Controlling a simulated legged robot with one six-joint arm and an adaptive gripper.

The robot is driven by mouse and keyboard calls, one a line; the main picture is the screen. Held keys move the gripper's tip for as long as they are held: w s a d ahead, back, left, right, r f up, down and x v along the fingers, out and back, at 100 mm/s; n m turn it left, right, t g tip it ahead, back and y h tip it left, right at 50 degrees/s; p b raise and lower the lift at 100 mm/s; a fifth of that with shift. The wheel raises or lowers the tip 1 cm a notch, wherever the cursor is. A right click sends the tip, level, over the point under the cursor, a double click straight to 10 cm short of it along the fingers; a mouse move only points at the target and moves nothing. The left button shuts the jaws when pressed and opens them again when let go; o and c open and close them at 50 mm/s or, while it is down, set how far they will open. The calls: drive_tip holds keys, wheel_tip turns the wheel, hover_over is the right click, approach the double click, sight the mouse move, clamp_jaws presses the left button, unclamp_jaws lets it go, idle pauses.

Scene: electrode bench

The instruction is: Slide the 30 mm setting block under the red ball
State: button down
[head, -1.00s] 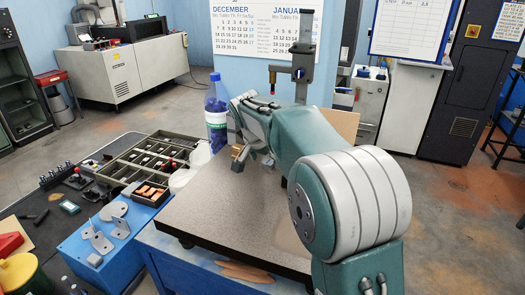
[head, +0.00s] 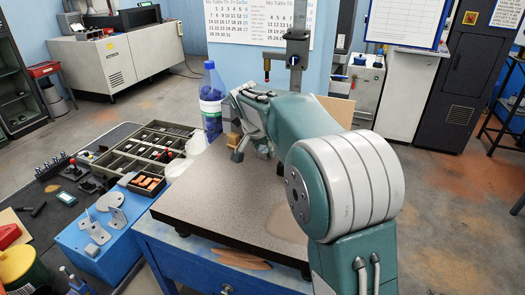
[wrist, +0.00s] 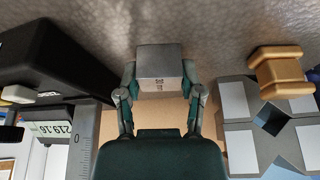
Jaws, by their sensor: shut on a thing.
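My gripper (wrist: 160,85) is shut on a grey metal block with small dark markings on its face, the setting block (wrist: 160,62). A finger presses each side of it. The block is over or on the speckled grey plate; I cannot tell if it touches. In the head view my gripper (head: 250,146) is over the plate's far left part, and its own wrist hides most of the held block. A thin dark and red probe (head: 267,68) hangs from the grey stand behind the wrist. The red ball is too small to make out clearly there, and it is not seen in the wrist view.
The speckled plate (head: 200,195) is mostly bare in front. A brass-coloured spool-shaped piece (wrist: 278,70) is right of the block in the wrist view. A black gauge with a display (wrist: 55,128) is at left. A blue bottle (head: 211,115) and compartment tray (head: 125,165) are left of the plate.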

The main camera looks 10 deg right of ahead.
drive_tip(key=shift+w+d+f, duration=0.15)
drive_tip(key=shift+d, duration=0.25)
drive_tip(key=shift+c, duration=0.8)
unclamp_jaws()
drive_tip(key=v, duration=1.2)
drive_tip(key=shift+w, duration=0.2)
